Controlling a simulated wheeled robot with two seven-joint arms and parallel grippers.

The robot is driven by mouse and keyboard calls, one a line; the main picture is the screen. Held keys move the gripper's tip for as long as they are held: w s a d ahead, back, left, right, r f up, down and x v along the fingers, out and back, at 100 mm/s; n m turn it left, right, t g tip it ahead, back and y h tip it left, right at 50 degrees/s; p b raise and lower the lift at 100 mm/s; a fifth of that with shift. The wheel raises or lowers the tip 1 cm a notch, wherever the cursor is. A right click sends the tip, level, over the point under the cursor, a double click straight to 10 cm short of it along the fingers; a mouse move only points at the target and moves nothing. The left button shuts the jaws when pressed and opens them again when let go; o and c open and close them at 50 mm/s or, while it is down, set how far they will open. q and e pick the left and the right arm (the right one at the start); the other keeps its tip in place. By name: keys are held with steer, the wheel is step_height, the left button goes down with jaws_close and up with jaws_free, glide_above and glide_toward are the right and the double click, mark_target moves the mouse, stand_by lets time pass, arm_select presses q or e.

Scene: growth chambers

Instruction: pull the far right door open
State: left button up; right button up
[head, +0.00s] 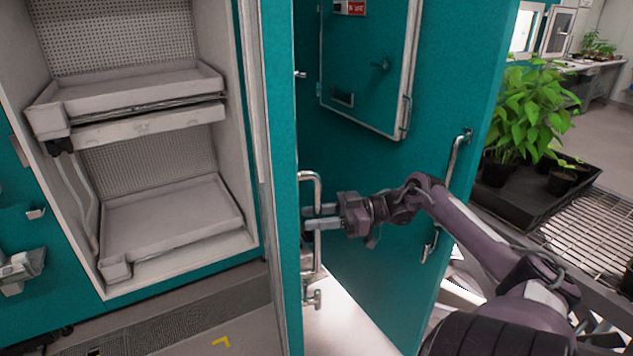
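A teal door (380,190) with a small framed hatch stands at an angle right of centre, with a vertical handle (461,150) near its right edge. Left of it is a narrow teal panel (283,180), seen nearly edge-on, with a D-shaped metal handle (317,185). My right gripper (318,217) reaches in from the right, in front of the teal door. Its fingers lie one above the other with a gap between them, at the upright bar of the D-shaped handle. I cannot tell whether they touch it. My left gripper is not in view.
An open chamber (245,215) with two pale shelves is at the left. A black tray (525,200) with leafy potted plants (530,110) and a metal rack (590,240) stand at the right, behind my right arm. Pale floor shows below the doors.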

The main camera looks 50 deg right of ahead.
steer(key=shift+b+v, duration=1.5)
steer(key=shift+v, duration=2.4)
